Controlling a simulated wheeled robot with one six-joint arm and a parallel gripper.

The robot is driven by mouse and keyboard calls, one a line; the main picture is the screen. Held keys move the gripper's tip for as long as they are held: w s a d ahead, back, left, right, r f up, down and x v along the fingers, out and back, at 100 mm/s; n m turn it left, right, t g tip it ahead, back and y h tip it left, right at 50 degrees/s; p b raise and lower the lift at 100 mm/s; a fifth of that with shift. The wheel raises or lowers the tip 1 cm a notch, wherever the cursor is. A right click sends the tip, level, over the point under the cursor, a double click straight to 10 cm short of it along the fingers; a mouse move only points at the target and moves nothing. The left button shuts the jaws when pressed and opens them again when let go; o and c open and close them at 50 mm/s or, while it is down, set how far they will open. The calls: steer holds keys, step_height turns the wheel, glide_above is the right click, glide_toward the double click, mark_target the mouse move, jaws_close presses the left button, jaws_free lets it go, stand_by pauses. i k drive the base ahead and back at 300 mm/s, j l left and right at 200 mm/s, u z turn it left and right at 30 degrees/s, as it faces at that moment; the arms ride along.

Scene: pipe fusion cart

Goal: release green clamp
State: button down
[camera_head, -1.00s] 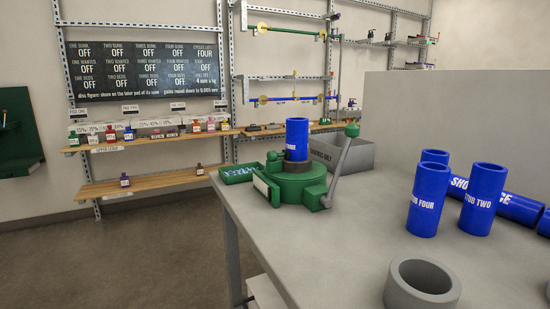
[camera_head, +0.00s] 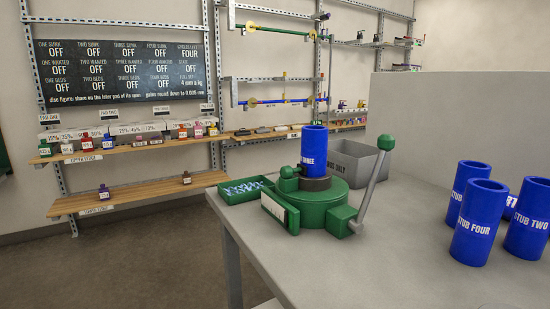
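The green clamp (camera_head: 318,203) stands on the grey bench top near its left corner. A blue pipe stub, its label ending in "THREE" (camera_head: 314,150), stands upright in the dark ring on top of the clamp. A grey lever (camera_head: 372,186) with a green knob (camera_head: 386,142) rises from the clamp's right side and leans to the right. A small green block touches or nearly touches the stub's lower left side; I cannot tell which. My gripper is not in view.
A green tray (camera_head: 245,190) of small parts sits left of the clamp. A grey bin (camera_head: 355,160) stands behind it. Blue stubs, including "STUB FOUR" (camera_head: 478,222) and "STUB TWO" (camera_head: 529,222), stand at right. The bench (camera_head: 395,255) between is clear. Shelves and a dark board (camera_head: 133,70) line the wall.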

mark_target(286, 173)
steer(key=i+j+z, duration=0.1)
steer(key=i+j, duration=0.15)
steer(key=j, duration=0.2)
steer(key=i+j+z, duration=0.1)
steer(key=i+j, duration=0.15)
steer(key=j, duration=0.2)
steer(key=i+j+z, duration=0.1)
steer(key=j, duration=0.35)
steer(key=i+j+z, duration=0.1)
steer(key=i+j, duration=0.2)
steer(key=j, duration=0.2)
steer(key=i+j+z, duration=0.1)
steer(key=j, duration=0.4)
steer(key=i+j+z, duration=0.1)
steer(key=i+j, duration=0.15)
steer(key=j, duration=0.25)
steer(key=i+j+z, duration=0.1)
steer(key=j, duration=0.45)
steer(key=i+j+z, duration=0.1)
steer(key=j, duration=0.45)
steer(key=i, duration=0.05)
